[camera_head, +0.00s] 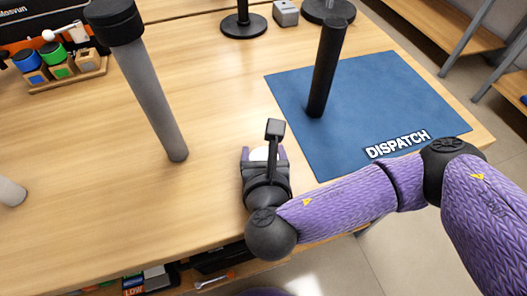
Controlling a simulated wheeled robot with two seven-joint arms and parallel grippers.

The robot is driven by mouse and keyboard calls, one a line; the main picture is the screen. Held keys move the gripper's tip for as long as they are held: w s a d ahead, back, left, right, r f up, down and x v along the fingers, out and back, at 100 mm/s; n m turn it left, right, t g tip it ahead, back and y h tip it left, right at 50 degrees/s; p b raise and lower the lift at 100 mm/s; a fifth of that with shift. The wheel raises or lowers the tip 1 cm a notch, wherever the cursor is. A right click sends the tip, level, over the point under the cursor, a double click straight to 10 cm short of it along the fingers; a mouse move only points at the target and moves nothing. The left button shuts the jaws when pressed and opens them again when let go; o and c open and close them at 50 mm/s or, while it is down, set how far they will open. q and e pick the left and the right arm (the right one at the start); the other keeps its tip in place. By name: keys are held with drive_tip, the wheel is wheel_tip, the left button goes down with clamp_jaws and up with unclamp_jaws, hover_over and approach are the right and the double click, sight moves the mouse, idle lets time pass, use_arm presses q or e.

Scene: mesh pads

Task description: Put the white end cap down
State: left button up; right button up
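The white end cap (259,154) shows as a small pale shape between the purple fingers of my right gripper (263,153). The fingers flank it left and right and appear closed on it. The gripper hides most of the cap. The gripper is over the wooden table (215,190), just left of the blue mat's near-left edge. I cannot tell whether the cap touches the table. My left gripper is not in view.
A grey tube with a black top (150,85) stands left of the gripper. A black tube (325,70) stands on the blue DISPATCH mat (390,105). A pale rounded end (10,192) shows at the left edge. A wooden holder (65,75) with coloured items sits back left. The mat's right part is clear.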

drive_tip(key=shift+o, duration=1.4)
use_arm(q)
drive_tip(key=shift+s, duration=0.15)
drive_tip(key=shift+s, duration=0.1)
use_arm(e)
drive_tip(key=shift+s+r, duration=0.15)
drive_tip(key=shift+r, duration=0.05)
drive_tip(key=p+v, duration=0.2)
drive_tip(key=v, duration=0.1)
drive_tip(key=p+v, duration=0.3)
drive_tip(key=v, duration=0.1)
drive_tip(key=p+v, duration=0.2)
drive_tip(key=v, duration=0.2)
drive_tip(key=shift+r+p, duration=0.3)
drive_tip(key=shift+r, duration=0.05)
drive_tip(key=shift+s+d, duration=0.1)
drive_tip(key=shift+s, duration=0.1)
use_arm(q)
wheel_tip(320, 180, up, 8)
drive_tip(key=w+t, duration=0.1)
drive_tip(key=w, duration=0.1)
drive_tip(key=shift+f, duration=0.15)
use_arm(e)
drive_tip(key=shift+s+f, duration=0.1)
drive_tip(key=shift+f, duration=0.15)
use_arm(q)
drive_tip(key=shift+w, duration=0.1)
